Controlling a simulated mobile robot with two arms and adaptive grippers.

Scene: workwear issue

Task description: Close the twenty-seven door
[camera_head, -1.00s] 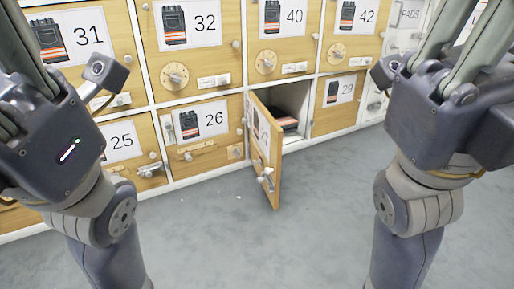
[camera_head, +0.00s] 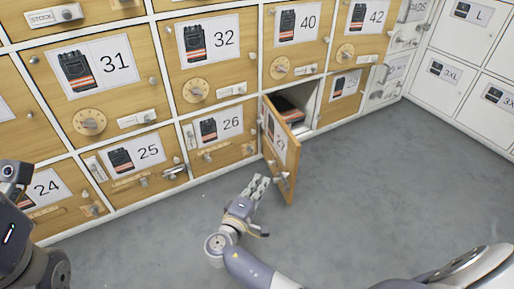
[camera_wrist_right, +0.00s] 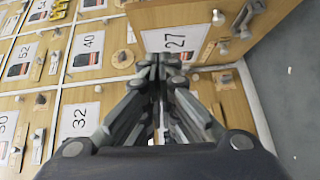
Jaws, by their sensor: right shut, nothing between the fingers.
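The wooden door numbered 27 (camera_head: 281,150) stands ajar, swung out from its low compartment (camera_head: 312,100). A dark folded item with an orange stripe (camera_head: 290,110) lies inside. The door's free edge with its metal latch points toward the front. My right gripper (camera_head: 258,187) is shut and empty, just left of the door and low over the floor. In the right wrist view the closed fingers (camera_wrist_right: 160,62) point toward the door's label side (camera_wrist_right: 190,62); I cannot tell whether they touch it. Of my left arm only a dark part shows at the left edge; its gripper is out of view.
Closed wooden lockers surround the opening, with door 26 (camera_head: 222,130) to the left and door 29 (camera_head: 346,86) to the right. Their knobs and latches stick out. White lockers (camera_head: 460,65) line the right wall. The grey floor (camera_head: 390,190) in front is clear.

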